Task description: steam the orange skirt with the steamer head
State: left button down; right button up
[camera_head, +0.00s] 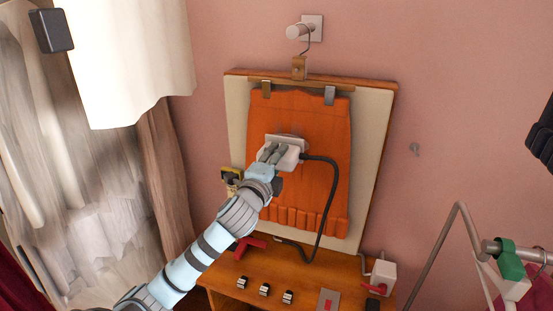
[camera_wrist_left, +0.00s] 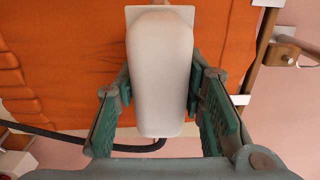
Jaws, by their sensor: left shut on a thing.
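The orange skirt (camera_head: 310,190) hangs by two metal clips from a hanger (camera_head: 299,68) in front of a pale, wood-framed board (camera_head: 372,140). Its lower edge shows a row of pleats. My left gripper (camera_head: 273,154) is shut on the white steamer head (camera_head: 290,158), in front of the skirt's upper middle. In the left wrist view the steamer head (camera_wrist_left: 163,70) lies between the green fingers of the gripper (camera_wrist_left: 161,110), with the orange skirt (camera_wrist_left: 60,60) behind it. Whether its plate touches the cloth, I cannot tell. My right gripper is not in view.
A black hose (camera_head: 333,190) loops from the steamer head down to the wooden table (camera_head: 225,285). The table bears several small clips (camera_head: 264,289), a red object (camera_head: 247,246) and a white box (camera_head: 383,273). Curtains (camera_head: 125,60) hang left; a metal rack (camera_head: 437,245) stands right.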

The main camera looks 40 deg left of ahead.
pick_arm(q)
jog(key=shift+f+b, duration=0.9)
jog(key=shift+f, duration=0.9)
jog(key=shift+f+b, duration=1.15)
jog(key=shift+f, duration=0.85)
jog(key=shift+f+b, duration=1.2)
jog(key=shift+f, duration=0.8)
notch_tip(320, 180, down, 2)
jog(key=shift+b, duration=0.6)
